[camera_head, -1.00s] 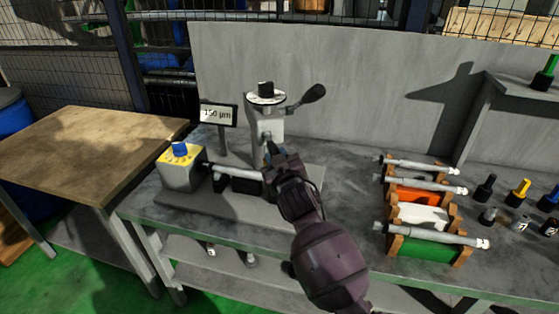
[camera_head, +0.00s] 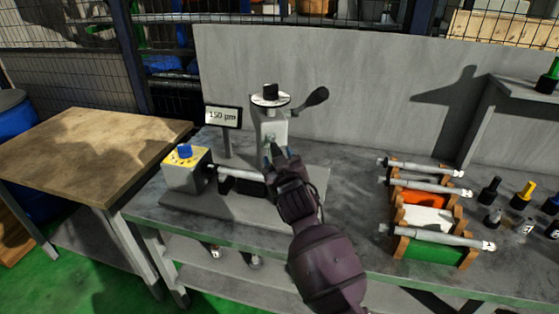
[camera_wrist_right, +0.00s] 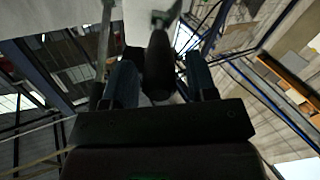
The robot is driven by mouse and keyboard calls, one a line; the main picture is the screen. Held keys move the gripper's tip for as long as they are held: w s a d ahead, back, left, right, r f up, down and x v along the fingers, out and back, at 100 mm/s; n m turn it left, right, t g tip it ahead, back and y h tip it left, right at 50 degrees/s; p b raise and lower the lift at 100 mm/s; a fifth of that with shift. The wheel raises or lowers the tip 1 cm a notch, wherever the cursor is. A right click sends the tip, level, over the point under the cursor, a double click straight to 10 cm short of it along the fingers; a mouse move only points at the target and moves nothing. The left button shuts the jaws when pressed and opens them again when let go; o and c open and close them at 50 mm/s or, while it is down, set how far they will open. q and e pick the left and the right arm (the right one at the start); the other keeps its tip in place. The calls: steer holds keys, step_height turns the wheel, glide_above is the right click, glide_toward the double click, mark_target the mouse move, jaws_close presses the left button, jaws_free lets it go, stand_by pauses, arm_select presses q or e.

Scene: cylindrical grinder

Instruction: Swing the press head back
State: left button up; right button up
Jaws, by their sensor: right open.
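The press head (camera_head: 272,128) is a pale grey block on the grinder, topped by a white dial (camera_head: 271,98) with a black knob. A dark paddle-shaped lever (camera_head: 316,98) sticks up from its right side. My right gripper (camera_head: 277,152) is open just in front of the press head's lower part, partly hiding it. In the right wrist view, a dark rounded handle (camera_wrist_right: 158,66) shows between the open fingers; I cannot tell whether it is between them or beyond. A grey shaft (camera_head: 240,173) lies in the grinder, its right end hidden by my gripper. My left gripper is not in view.
A yellow-topped box with a blue knob (camera_head: 184,152) stands at the grinder's left, before a "150 µm" display (camera_head: 222,116). A rack (camera_head: 433,247) with several shafts stands right. Several small holders stand farther right. A grey panel (camera_head: 370,85) rises behind; a wooden table (camera_head: 80,150) stands left.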

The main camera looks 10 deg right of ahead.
steer(key=shift+s+f, duration=0.1)
steer(key=shift+s, duration=0.05)
steer(key=shift+s, duration=0.25)
steer(key=s+d, duration=0.1)
steer(key=s, duration=0.9)
